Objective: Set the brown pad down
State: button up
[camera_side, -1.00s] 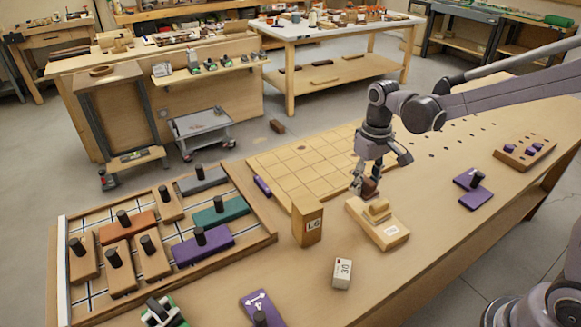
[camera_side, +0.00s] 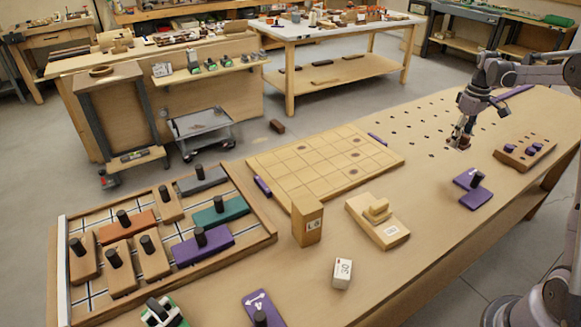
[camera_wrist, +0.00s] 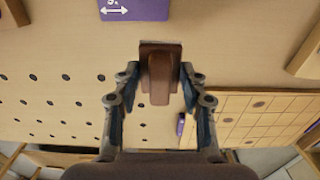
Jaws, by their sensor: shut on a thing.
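My gripper (camera_side: 461,136) is over the far right part of the bench, above the area with rows of holes. It is shut on the brown pad (camera_side: 460,144), a small reddish-brown block with a raised ridge. In the wrist view the brown pad (camera_wrist: 160,50) sits between the two fingers of my gripper (camera_wrist: 158,85), with its ridge gripped. The pad is close to the bench top (camera_wrist: 60,50); I cannot tell whether it touches.
The tan grid board (camera_side: 320,160) is to the left. A stepped wooden block (camera_side: 364,222) stands nearer the front. Holed bench around the pad is clear.

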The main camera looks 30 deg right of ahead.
jog(key=w+f, duration=0.2)
jog(key=w, duration=0.1)
jog(key=w+a+f, duration=0.1)
jog(key=w+f, duration=0.1)
jog(key=w, duration=0.1)
jog(key=w+f, duration=0.3)
jog(key=shift+a, duration=0.35)
jog(key=shift+f, duration=2)
jog(key=shift+f, duration=0.15)
jog(key=o, duration=1.1)
